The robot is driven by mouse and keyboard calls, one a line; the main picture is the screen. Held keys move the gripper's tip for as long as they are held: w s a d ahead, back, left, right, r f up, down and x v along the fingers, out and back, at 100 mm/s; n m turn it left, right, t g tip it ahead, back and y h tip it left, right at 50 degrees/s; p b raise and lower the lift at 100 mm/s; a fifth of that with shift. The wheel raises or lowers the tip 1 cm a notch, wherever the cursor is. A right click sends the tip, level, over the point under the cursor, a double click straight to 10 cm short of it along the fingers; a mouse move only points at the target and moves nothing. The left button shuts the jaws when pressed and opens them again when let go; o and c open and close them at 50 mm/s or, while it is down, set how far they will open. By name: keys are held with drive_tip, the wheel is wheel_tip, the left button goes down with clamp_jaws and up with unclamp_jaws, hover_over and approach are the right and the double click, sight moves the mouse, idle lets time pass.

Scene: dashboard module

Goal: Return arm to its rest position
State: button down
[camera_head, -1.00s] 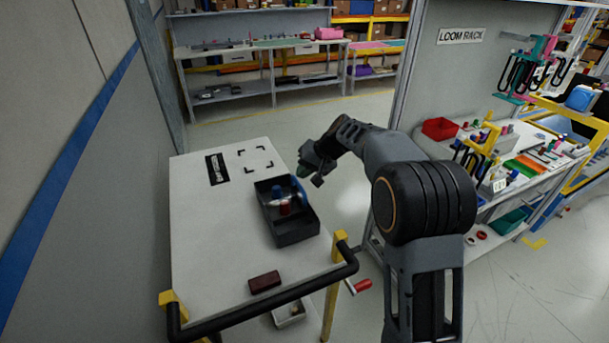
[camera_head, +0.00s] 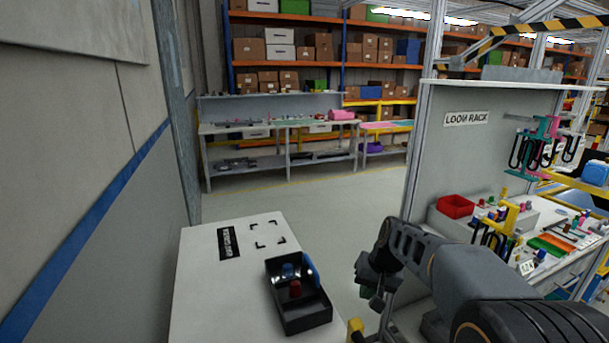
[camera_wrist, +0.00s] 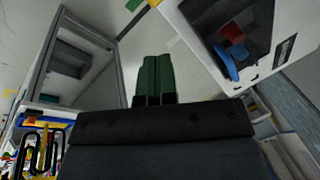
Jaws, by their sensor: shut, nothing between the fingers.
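My gripper (camera_head: 375,294) hangs at the end of my arm in the head view, over the floor to the right of the white table (camera_head: 208,290). In the wrist view the green fingers of my gripper (camera_wrist: 155,75) are together with nothing between them. The black tray (camera_head: 308,316) stands on the table, apart from my gripper. It holds a blue piece (camera_head: 288,271) and a red piece (camera_head: 295,289). The tray also shows at the upper right of the wrist view (camera_wrist: 205,14).
A loom rack panel (camera_head: 465,165) and a bench with a red bin (camera_head: 456,206) stand on the right. A grey wall (camera_head: 100,230) borders the left. Open floor (camera_head: 340,205) lies beyond the table, before a back workbench (camera_head: 240,150).

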drive_tip(key=s+n+t+h, duration=0.1)
drive_tip(key=s+h, duration=0.1)
drive_tip(key=s, duration=1.4)
drive_tip(key=shift+s+d+n+t+h, duration=0.35)
drive_tip(key=shift+d+n+t+h, duration=0.05)
drive_tip(key=shift+d, duration=0.05)
